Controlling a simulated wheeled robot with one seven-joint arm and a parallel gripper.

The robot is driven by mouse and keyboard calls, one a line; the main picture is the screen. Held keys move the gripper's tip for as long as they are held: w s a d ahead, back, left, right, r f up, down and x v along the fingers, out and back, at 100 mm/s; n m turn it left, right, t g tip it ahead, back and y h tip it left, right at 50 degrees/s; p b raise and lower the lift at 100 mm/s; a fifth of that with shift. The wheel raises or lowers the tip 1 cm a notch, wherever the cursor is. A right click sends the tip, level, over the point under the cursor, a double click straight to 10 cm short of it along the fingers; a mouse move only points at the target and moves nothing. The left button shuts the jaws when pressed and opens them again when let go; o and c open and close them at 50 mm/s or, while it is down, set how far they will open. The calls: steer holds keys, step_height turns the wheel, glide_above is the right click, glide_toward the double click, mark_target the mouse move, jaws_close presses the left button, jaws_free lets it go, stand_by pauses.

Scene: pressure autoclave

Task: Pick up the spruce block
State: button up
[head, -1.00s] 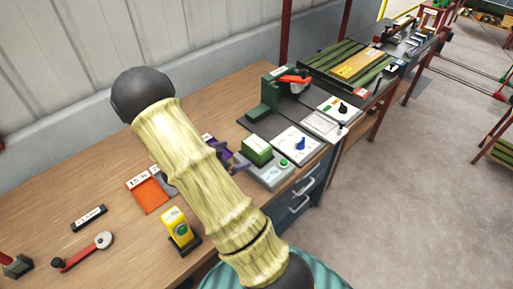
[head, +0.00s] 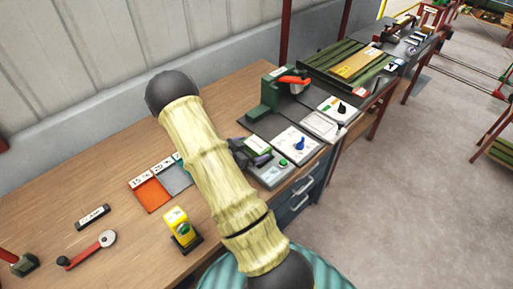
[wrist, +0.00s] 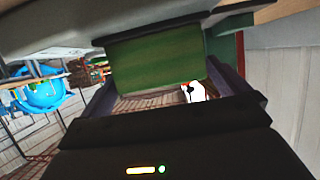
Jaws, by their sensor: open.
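A green block with a white label on top (head: 257,144) sits on the grey device with a green button (head: 272,178). It is the only block-like thing near my gripper, but I cannot read its label to confirm that it is spruce. My gripper (head: 250,158) is at the block in the head view, with its dark fingers low beside it and partly hidden by my arm. In the wrist view the block's green face (wrist: 155,62) lies between the two spread fingers of my gripper (wrist: 160,78). Whether either finger touches it is not clear.
A white panel with a blue knob (head: 297,143) and a green press with an orange handle (head: 278,90) stand close by. A yellow meter (head: 180,227), an orange card (head: 152,194) and a red-handled tool (head: 90,250) are on the wooden bench (head: 125,240).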

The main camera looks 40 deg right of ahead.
mark_target(256, 144)
steer(key=shift+x, duration=1.6)
steer(key=shift+r, duration=0.1)
steer(key=shift+d, duration=0.1)
steer(key=c, duration=0.8)
steer(key=shift+r, duration=0.1)
steer(key=shift+w+r, duration=0.1)
steer(key=shift+r, duration=0.45)
step_height(256, 144, up, 9)
steer(key=shift+f+b, duration=0.1)
steer(key=shift+b, duration=0.4)
